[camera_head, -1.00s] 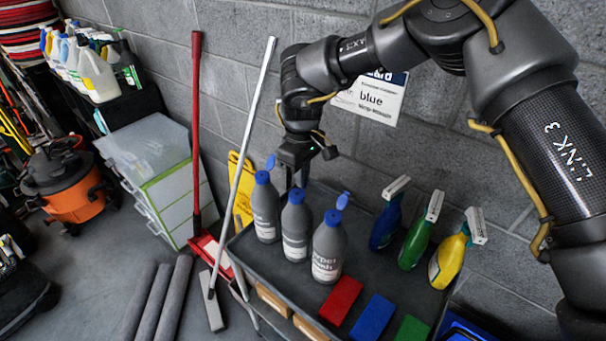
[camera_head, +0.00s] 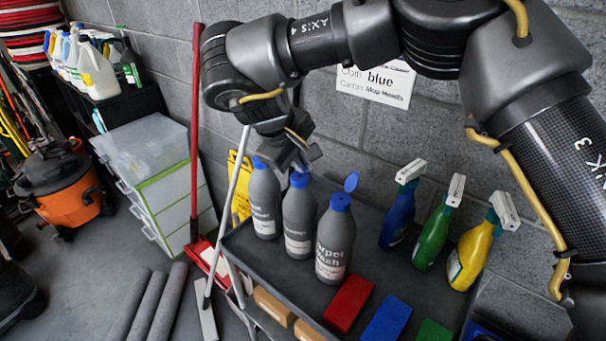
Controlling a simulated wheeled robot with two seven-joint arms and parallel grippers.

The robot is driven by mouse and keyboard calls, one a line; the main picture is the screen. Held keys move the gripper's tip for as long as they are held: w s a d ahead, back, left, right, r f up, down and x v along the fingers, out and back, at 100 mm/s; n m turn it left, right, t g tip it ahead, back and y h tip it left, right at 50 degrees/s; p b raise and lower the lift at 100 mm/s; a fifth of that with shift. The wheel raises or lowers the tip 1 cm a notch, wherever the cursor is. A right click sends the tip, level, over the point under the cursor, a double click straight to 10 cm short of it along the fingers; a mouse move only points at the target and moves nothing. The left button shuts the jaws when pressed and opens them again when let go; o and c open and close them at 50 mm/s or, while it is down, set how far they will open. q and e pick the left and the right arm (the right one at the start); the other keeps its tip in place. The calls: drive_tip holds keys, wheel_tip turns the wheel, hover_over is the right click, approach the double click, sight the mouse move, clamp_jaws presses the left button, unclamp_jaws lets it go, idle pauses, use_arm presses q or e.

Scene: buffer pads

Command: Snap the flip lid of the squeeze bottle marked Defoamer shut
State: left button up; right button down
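Three grey squeeze bottles with blue caps stand upright in a row on the dark cart top. The left bottle (camera_head: 264,206) and the middle bottle (camera_head: 298,222) have labels too small to read; I cannot tell which is Defoamer. The right bottle (camera_head: 334,246) reads "Carpet Wash", and its flip lid (camera_head: 351,182) stands open. No upright lid shows on the left bottle's cap (camera_head: 259,163) or the middle cap (camera_head: 299,179). My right gripper (camera_head: 297,160) is just above and behind the left and middle bottles; its fingers are partly hidden. My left gripper is out of view.
Blue (camera_head: 399,215), green (camera_head: 434,235) and yellow (camera_head: 470,254) spray bottles stand to the right on the cart (camera_head: 285,285). Red (camera_head: 348,302), blue (camera_head: 387,319) and green (camera_head: 434,331) pads lie in front. A grey block wall is close behind.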

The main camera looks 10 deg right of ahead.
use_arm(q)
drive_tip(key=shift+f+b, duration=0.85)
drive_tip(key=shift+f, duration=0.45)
use_arm(e)
drive_tip(key=shift+s+a+f+t+h, duration=0.2)
drive_tip(key=shift+a+f+t+h, duration=0.05)
drive_tip(key=shift+t+h, duration=0.15)
drive_tip(key=c, duration=1.6)
unclamp_jaws()
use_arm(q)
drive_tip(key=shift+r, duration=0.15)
use_arm(e)
drive_tip(key=shift+r, duration=0.2)
